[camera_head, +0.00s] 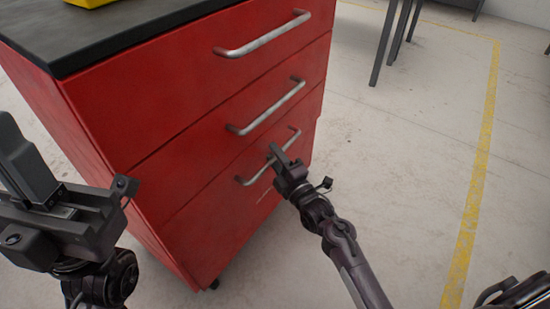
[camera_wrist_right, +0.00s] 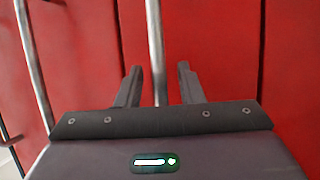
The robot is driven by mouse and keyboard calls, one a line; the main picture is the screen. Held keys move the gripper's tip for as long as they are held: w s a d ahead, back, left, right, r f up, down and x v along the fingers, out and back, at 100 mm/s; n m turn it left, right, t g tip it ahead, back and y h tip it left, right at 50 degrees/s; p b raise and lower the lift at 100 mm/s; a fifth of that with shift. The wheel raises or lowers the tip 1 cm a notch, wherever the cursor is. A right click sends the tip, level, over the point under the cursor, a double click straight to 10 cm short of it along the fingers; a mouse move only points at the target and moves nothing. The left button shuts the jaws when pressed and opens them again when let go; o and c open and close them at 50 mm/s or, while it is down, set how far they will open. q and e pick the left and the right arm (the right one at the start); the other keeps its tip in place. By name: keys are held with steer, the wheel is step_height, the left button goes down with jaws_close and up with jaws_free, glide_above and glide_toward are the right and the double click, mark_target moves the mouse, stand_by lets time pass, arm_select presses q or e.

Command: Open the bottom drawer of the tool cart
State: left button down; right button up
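The red tool cart (camera_head: 150,120) stands at the left of the head view, with three drawers, each with a silver bar handle. The bottom drawer (camera_head: 215,215) looks closed or nearly so; I cannot tell exactly. My right gripper (camera_head: 274,153) is at the bottom drawer's handle (camera_head: 249,181). In the right wrist view its two fingers (camera_wrist_right: 158,85) are apart, one on each side of the handle bar (camera_wrist_right: 156,45), with gaps to both. My left gripper (camera_head: 25,165) is in front of the cart's left side, away from the handles; its finger opening is not clear.
The middle handle (camera_head: 268,107) and top handle (camera_head: 264,35) are above my right gripper. A yellow object (camera_head: 90,2) lies on the black cart top (camera_head: 110,30). Dark table legs (camera_head: 385,45) stand at the back. The pale floor right of the cart is free, with a yellow line (camera_head: 480,160).

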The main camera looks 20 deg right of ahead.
steer(key=shift+w, duration=0.1)
jaws_close()
stand_by(0.4)
